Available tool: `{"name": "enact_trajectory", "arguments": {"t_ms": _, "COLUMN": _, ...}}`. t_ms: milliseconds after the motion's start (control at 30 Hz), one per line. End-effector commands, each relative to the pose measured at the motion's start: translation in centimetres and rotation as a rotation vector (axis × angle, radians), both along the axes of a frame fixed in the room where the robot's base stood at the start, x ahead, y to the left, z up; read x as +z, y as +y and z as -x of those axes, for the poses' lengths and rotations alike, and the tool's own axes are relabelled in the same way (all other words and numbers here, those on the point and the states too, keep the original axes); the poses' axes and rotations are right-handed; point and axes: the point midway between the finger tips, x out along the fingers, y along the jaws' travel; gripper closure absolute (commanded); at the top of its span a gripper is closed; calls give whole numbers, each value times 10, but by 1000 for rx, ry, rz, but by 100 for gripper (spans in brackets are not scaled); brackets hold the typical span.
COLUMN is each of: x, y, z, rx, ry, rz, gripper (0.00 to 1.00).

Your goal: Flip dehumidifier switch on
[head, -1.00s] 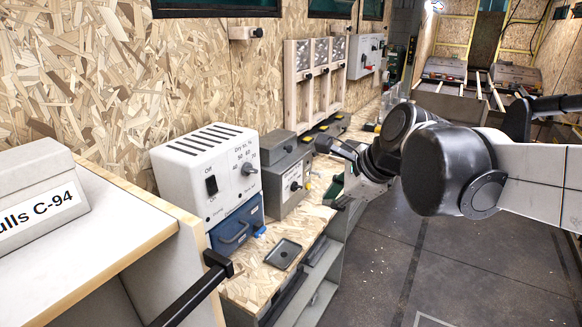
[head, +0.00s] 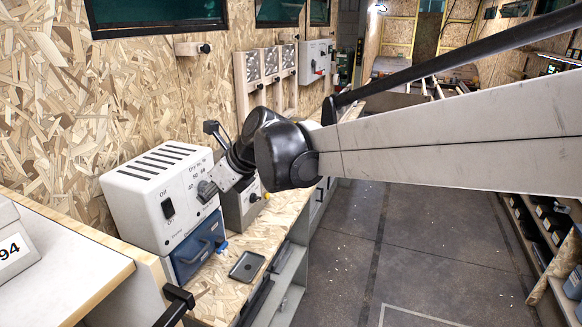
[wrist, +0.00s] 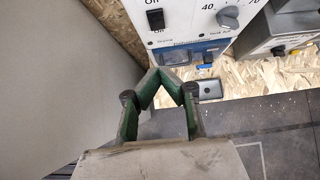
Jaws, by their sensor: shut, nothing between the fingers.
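The dehumidifier (head: 152,190) is a white box with vent slots on top, standing on a blue unit against the wall at left. Its black rocker switch (head: 168,208) is on the front, with "Off" above it. The switch also shows at the top of the wrist view (wrist: 155,19), with "On" below it. I cannot tell which way the rocker is set. A grey round knob (wrist: 228,17) is right of the switch. My gripper (wrist: 157,74) has green fingers, shut and empty, below the switch in the wrist view and apart from it. In the head view my wrist is close to the box's right side.
The blue unit (head: 198,249) is under the box. A small dark tray (head: 247,266) lies on the wooden bench. A grey box with a knob (wrist: 284,40) stands right of the dehumidifier. A pale cabinet (head: 60,262) is at near left. The floor at right is clear.

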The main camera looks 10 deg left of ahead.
Motion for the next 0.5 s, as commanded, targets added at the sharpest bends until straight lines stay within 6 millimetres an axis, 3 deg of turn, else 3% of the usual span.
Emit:
{"name": "enact_trajectory", "arguments": {"t_ms": 233, "x": -10, "y": 9, "z": -2, "rx": 1, "ry": -1, "rz": 0, "gripper": 100}}
{"name": "enact_trajectory", "arguments": {"t_ms": 500, "x": -42, "y": 40, "z": -6, "rx": 1, "ry": -1, "rz": 0, "gripper": 100}}
